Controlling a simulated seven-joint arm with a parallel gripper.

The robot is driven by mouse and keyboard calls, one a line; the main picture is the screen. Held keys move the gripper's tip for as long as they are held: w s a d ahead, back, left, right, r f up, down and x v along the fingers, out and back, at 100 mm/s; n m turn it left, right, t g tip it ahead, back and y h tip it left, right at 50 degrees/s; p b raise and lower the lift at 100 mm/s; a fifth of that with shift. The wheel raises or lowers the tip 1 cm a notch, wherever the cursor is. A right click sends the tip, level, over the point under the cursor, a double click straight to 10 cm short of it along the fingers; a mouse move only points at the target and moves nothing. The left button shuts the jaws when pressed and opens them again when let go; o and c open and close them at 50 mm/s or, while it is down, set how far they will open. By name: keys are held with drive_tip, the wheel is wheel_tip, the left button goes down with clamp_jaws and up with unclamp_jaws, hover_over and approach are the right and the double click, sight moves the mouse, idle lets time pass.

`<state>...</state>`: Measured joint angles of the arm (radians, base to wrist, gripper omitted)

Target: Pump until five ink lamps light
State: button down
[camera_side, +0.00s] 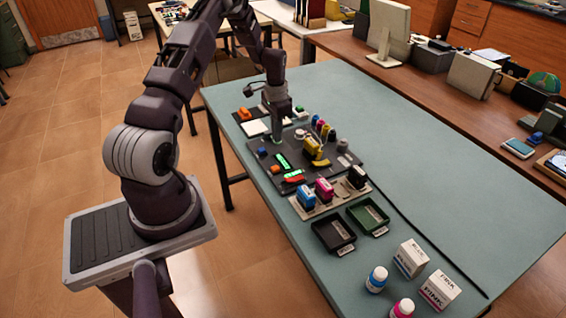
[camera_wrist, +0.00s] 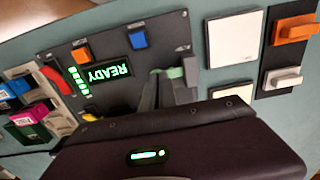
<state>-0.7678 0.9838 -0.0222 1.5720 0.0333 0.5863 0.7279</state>
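The dark panel (camera_side: 326,172) lies on the table and also shows in the wrist view (camera_wrist: 55,45). Its display (camera_wrist: 103,75) reads READY in green. A column of several small lamps (camera_wrist: 78,80) beside the display glows green. My gripper (camera_side: 277,138) points down at the panel's far left part. In the wrist view, my gripper's dark fingers (camera_wrist: 170,84) stand at a green part (camera_wrist: 173,73) on the panel. The fingers hide most of that part, and I cannot tell whether they grip it or only touch it. No part is labelled legibly as the pump.
An orange button (camera_wrist: 82,54) and a blue button (camera_wrist: 138,38) sit on the panel. A black tray (camera_side: 333,236) and a green tray (camera_side: 368,216) lie nearer. The table's right side is mostly clear.

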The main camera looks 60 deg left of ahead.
drive_tip(key=shift+r, duration=1.7)
wheel_tip(320, 180, up, 7)
